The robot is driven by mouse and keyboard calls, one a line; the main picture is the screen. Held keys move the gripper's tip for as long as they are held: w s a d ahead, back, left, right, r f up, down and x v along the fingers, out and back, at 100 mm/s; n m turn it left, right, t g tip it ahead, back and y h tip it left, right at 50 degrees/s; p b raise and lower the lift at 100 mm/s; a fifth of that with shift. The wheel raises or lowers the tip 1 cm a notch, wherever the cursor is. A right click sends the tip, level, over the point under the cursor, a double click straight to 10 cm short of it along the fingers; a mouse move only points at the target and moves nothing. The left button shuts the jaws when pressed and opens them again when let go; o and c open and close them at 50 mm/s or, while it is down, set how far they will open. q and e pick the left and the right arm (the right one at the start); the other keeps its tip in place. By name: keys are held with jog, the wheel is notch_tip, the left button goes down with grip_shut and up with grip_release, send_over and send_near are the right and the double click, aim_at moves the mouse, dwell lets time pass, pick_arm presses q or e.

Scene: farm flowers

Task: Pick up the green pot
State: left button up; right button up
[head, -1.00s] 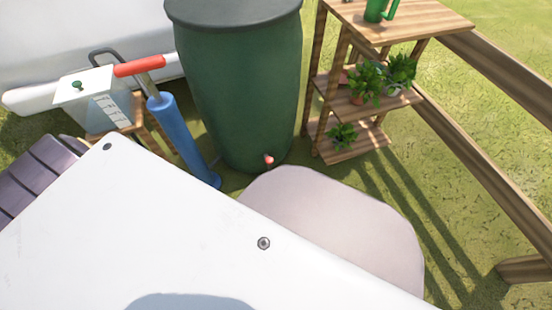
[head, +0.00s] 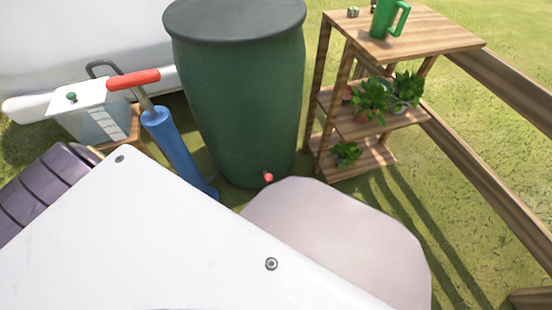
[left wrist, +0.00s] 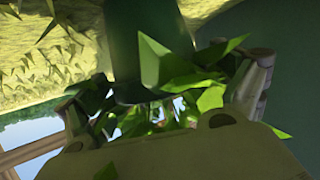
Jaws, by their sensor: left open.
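No pot that I can surely call the green pot shows. A tall green jug with a handle (head: 386,18) stands on the top board of the wooden shelf. Leafy green plants (head: 368,100) stand on the middle board, one in a brownish pot, and a smaller plant (head: 345,153) is on the bottom board. In the left wrist view my left gripper (left wrist: 160,92) is open, its fingers apart on either side of green leaves (left wrist: 175,85). Any pot below these leaves is hidden, and I cannot tell whether the fingers touch the plant. My right gripper is not in view.
The wooden shelf (head: 440,40) stands beside a large green barrel (head: 240,100) with a red tap. A blue pump with a red handle (head: 172,140) and a white box (head: 85,108) are left of the barrel. Wooden rails (head: 490,165) run along the right over grass.

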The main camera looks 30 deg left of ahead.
pick_arm(q)
jog(key=shift+w, duration=0.1)
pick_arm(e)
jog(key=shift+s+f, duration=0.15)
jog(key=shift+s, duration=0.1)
pick_arm(q)
jog(key=c, duration=1.1)
jog(key=shift+c, duration=0.2)
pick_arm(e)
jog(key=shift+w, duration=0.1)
